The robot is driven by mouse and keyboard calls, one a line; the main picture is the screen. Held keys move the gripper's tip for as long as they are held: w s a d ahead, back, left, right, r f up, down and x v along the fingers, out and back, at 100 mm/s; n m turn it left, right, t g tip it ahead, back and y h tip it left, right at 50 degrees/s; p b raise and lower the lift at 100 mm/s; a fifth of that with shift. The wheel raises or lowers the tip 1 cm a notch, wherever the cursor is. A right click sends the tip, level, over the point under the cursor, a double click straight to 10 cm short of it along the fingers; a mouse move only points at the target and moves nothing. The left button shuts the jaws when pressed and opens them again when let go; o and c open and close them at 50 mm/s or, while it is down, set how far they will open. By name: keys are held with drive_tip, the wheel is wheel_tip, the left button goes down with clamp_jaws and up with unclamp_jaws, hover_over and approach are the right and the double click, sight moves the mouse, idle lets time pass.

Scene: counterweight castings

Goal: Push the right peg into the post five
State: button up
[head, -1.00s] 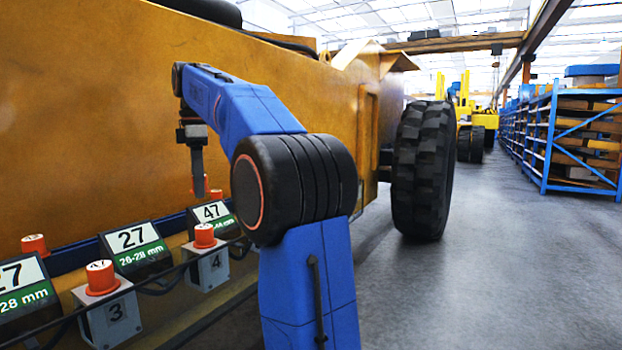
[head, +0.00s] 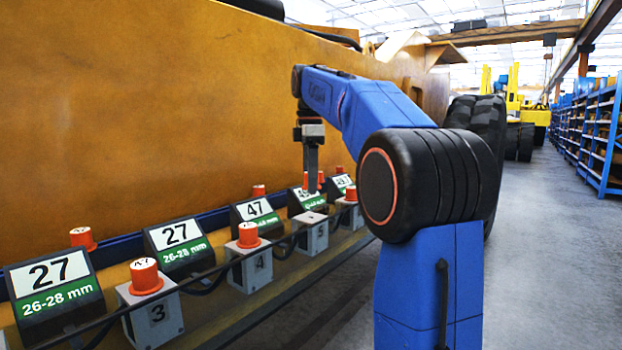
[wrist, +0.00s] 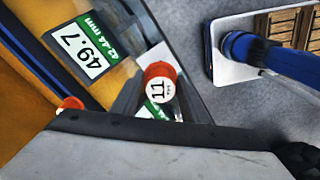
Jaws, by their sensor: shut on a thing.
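Post five (head: 308,237) is a grey box with a bare-looking top on the rail in the head view. My gripper (head: 311,170) points down above and slightly behind it, in front of a tilted sign. It is shut on an orange-red peg (head: 320,177), mostly hidden behind the fingers in the head view. I cannot tell how far its tip is from the post.
Post 3 (head: 157,318) and post 4 (head: 255,268) carry orange pegs, as does a farther post (head: 351,212). Tilted number signs (head: 176,246) stand behind, beside more pegs (head: 82,237). A black cable runs in front. Open floor (head: 540,260) lies right.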

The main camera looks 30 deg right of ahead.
drive_tip(key=shift+a+f, duration=0.1)
drive_tip(key=shift+f, duration=2.55)
drive_tip(key=shift+f, duration=1.1)
drive_tip(key=o, duration=1.2)
drive_tip(key=shift+c, duration=0.2)
drive_tip(key=shift+r, duration=0.1)
wheel_tip(320, 180, up, 12)
drive_tip(key=shift+f, duration=0.1)
